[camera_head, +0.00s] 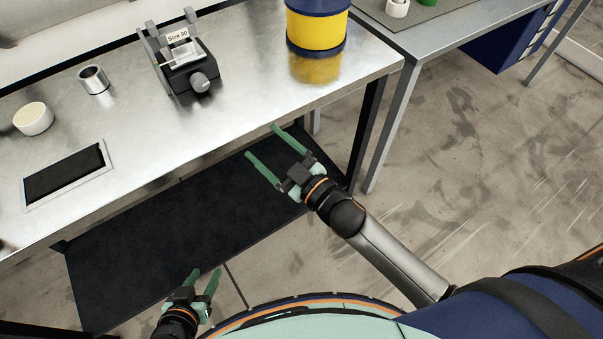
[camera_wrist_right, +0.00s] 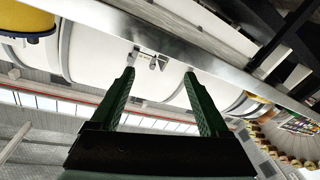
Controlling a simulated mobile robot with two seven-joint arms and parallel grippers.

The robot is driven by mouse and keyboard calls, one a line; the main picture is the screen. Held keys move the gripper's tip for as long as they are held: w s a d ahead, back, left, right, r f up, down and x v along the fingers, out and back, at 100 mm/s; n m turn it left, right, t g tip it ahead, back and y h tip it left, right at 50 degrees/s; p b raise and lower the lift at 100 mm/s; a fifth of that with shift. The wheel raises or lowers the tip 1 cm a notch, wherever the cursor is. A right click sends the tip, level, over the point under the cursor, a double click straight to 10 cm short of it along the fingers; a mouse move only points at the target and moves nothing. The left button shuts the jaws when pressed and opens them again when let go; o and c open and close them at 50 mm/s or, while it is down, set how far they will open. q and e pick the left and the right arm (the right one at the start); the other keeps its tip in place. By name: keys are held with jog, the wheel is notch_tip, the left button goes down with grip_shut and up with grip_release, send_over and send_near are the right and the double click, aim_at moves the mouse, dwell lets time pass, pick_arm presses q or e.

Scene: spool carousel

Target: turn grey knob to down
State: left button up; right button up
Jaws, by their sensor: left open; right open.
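The grey knob (camera_head: 199,82) sticks out of the front of a small black device (camera_head: 189,66) with a "Size 90" label, which stands on the metal table (camera_head: 235,100). Which way the knob points is too small to tell. My right gripper (camera_head: 262,141) is open and empty, off the table's front edge, below and right of the knob in the head view. In the right wrist view its two green fingers (camera_wrist_right: 158,73) are apart, with the small device (camera_wrist_right: 150,57) seen beyond them. My left gripper (camera_head: 204,274) is open and empty near the bottom, far from the table top.
A blue and yellow drum (camera_head: 317,28) stands on the table right of the device. A metal cup (camera_head: 94,79), a cream round container (camera_head: 33,118) and a black-screened tablet (camera_head: 65,174) are to the left. The table top in front of the knob is clear. A second table (camera_head: 425,40) stands at right.

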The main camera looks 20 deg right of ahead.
pick_arm(q)
jog(key=shift+s+d+r, duration=0.1)
jog(key=shift+s+d, duration=0.3)
pick_arm(e)
jog(key=s+d+f+m+g+h, duration=0.1)
jog(key=s+d+f+m+h, duration=0.2)
jog(key=s+d+f, duration=0.1)
notch_tip(320, 180, down, 2)
jog(key=shift+d+f, duration=0.2)
jog(key=shift+d, duration=0.3)
